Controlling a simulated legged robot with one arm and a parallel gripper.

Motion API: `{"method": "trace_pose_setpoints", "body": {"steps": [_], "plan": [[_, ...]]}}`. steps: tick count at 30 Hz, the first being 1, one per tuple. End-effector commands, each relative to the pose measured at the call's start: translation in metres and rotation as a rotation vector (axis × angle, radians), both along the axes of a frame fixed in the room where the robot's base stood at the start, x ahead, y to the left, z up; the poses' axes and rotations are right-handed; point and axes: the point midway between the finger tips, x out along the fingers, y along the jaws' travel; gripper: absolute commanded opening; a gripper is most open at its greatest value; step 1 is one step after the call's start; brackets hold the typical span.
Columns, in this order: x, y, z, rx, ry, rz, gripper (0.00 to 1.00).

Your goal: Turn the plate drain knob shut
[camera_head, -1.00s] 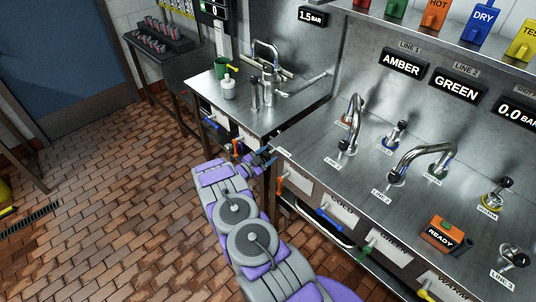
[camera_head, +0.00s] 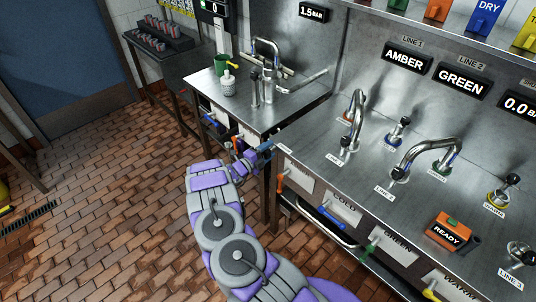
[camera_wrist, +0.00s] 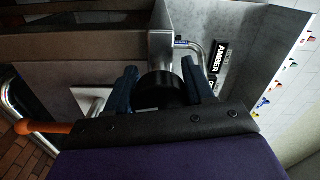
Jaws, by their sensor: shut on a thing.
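My gripper (camera_head: 262,153) is at the front edge of the bench, near the gap between the sink counter and the larger panel. In the wrist view my gripper (camera_wrist: 160,84) has its two dark blue fingers on either side of a black round knob (camera_wrist: 160,93), shut on it. No label on this knob can be read, so I cannot tell from a marking that it is the plate drain knob. In the head view the fingers and arm largely hide the knob.
An orange handle (camera_wrist: 45,127) lies left of the gripper in the wrist view. The steel worktop (camera_head: 325,160) with several taps extends right.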

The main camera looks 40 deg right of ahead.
Motion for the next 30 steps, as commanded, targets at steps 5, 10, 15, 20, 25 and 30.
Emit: {"method": "trace_pose_setpoints", "body": {"steps": [5,10,15,20,25,30], "plan": [[-0.0001,0.0016,-0.0055,0.013,-0.099,0.002,0.21],[0.0002,0.0012,-0.0048,0.019,-0.165,0.002,0.21],[0.0005,0.0013,-0.0044,0.022,-0.199,0.003,0.20],[0.0012,0.0018,-0.0041,0.023,-0.208,0.004,0.20],[0.0016,0.0021,-0.0039,0.023,-0.209,0.005,0.20],[0.0020,0.0024,-0.0040,0.024,-0.208,0.006,0.54]]}}
